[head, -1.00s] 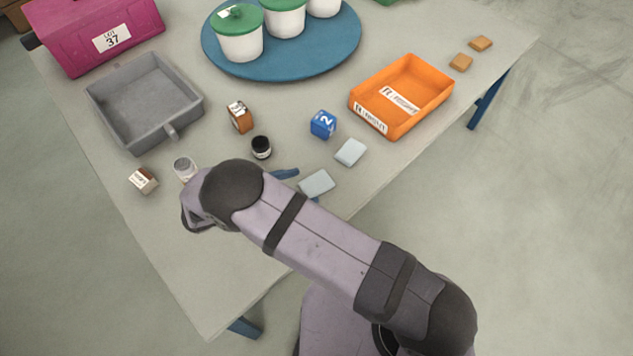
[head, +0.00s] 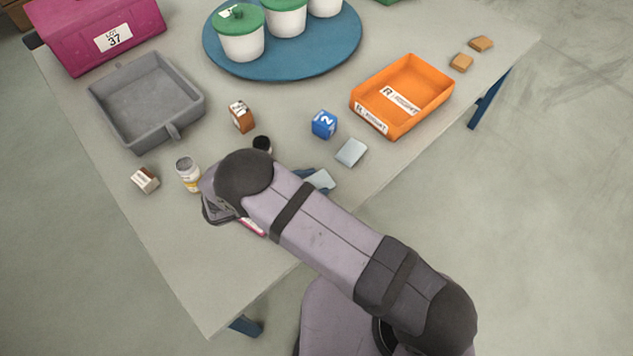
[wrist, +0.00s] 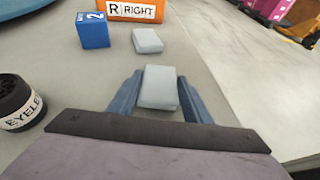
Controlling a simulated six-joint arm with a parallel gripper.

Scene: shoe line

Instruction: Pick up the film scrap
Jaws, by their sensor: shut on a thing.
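Two pale blue-grey flat slabs lie on the table; nothing in view is marked as the film scrap, and I cannot tell if either is it. The nearer slab (head: 320,179) shows partly past my arm in the head view; in the wrist view this slab (wrist: 158,88) sits between the two blue fingers of my gripper (wrist: 157,84). My gripper is shut on it, with a finger along each side. I cannot tell whether it is off the table. The other slab (head: 350,152) lies just beyond, apart from my gripper, and also shows in the wrist view (wrist: 147,41).
A blue number cube (head: 323,124) and an orange tray (head: 420,118) marked RIGHT stand beyond. A black eyelet jar (wrist: 14,102) is at left in the wrist view. A pill bottle (head: 188,174) and a grey tray (head: 110,118) are farther left. A pink-and-white thing (head: 253,226) shows partly under my arm.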

